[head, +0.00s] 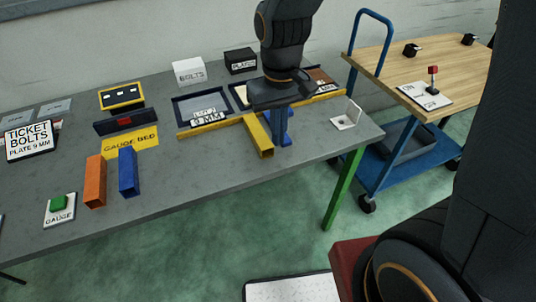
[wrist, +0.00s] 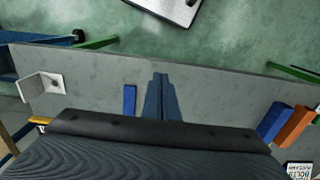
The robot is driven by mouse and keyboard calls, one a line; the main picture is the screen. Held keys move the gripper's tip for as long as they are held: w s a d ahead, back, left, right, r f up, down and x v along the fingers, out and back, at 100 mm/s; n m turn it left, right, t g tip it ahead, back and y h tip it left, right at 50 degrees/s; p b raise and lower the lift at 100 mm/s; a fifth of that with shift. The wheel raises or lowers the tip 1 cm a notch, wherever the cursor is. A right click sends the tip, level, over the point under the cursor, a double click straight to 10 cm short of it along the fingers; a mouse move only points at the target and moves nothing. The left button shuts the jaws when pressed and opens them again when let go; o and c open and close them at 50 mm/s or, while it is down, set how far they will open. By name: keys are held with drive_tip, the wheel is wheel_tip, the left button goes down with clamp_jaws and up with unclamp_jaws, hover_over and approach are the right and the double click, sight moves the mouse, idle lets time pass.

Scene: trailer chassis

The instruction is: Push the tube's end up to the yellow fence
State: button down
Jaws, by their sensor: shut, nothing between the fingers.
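A blue tube (head: 289,127) lies on the grey bench beside the yellow fence, partly hidden behind my gripper in the head view. Its near end shows in the wrist view (wrist: 129,100), left of my fingers. The yellow fence (head: 215,126) runs across the bench, with a yellow arm (head: 258,136) jutting toward the front edge. My gripper (head: 278,143) points down between that arm and the tube, its fingers shut and empty. The fingers also show in the wrist view (wrist: 160,80). My wrist hides the tube's far end, so any gap to the fence cannot be told.
A white angled bracket (head: 346,116) stands to the right on the bench. Framed trays (head: 201,108) lie behind the fence. A wooden-topped trolley (head: 440,62) stands at right.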

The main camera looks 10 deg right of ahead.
sight(267, 146)
drive_tip(key=f, duration=0.3)
drive_tip(key=w+f+p, duration=0.1)
drive_tip(key=f, duration=0.2)
drive_tip(key=w+a+f+p, duration=0.1)
drive_tip(key=f, duration=0.2)
drive_tip(key=shift+w+f, duration=0.2)
drive_tip(key=shift+f, duration=0.15)
drive_tip(key=shift+w+a, duration=0.15)
drive_tip(key=shift+w, duration=0.4)
drive_tip(key=shift+w+a, duration=0.2)
drive_tip(key=shift+w, duration=0.5)
drive_tip(key=shift+w+a, duration=0.2)
drive_tip(key=shift+w, duration=0.45)
